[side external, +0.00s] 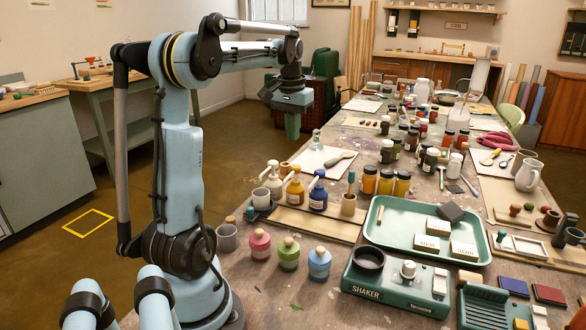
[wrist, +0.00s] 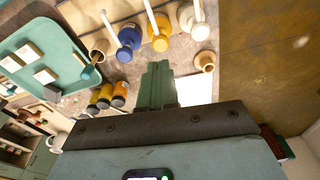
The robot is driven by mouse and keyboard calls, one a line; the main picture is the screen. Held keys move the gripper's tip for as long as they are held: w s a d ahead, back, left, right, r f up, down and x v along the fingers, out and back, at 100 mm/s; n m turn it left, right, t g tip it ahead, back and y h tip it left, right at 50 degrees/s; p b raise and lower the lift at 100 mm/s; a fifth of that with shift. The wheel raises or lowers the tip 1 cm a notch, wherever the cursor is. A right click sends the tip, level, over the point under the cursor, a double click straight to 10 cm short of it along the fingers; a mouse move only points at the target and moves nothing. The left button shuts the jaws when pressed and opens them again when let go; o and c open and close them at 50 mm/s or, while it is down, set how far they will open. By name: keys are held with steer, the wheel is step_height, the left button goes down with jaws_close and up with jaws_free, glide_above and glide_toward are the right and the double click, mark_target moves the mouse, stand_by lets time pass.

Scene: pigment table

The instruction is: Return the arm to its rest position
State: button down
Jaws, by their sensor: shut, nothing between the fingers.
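My gripper (side external: 292,128) hangs below the end of my raised arm, pointing down, above the left edge of the long table (side external: 330,235). Its green fingers are together and empty. In the wrist view my gripper (wrist: 157,72) shows as two green fingers side by side with nothing between them. The fingertips are clear of the table and of the things on it. My arm bends at the top and reaches to the right. No marker of a rest position shows.
Below my gripper are pump bottles, including a blue one (side external: 318,194) and an amber one (side external: 295,190). A green tray (side external: 385,232) and a shaker (side external: 396,286) stand at the front right. Stoppered bottles (side external: 288,254) stand near my base. The air around my gripper is free.

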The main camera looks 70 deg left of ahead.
steer(key=w+d+m+t, duration=0.3)
steer(key=d, duration=1.3)
steer(key=s+d+f+m+t, duration=0.1)
steer(key=s+d+f+m, duration=0.1)
steer(key=d, duration=0.6)
steer(key=s+d+f+m+t, duration=0.1)
steer(key=d+f+m+t, duration=0.1)
steer(key=d+f, duration=0.3)
steer(key=d, duration=0.2)
steer(key=shift+s+d+m+h, duration=0.3)
steer(key=shift+s+d+h, duration=0.05)
steer(key=shift+d+h, duration=0.05)
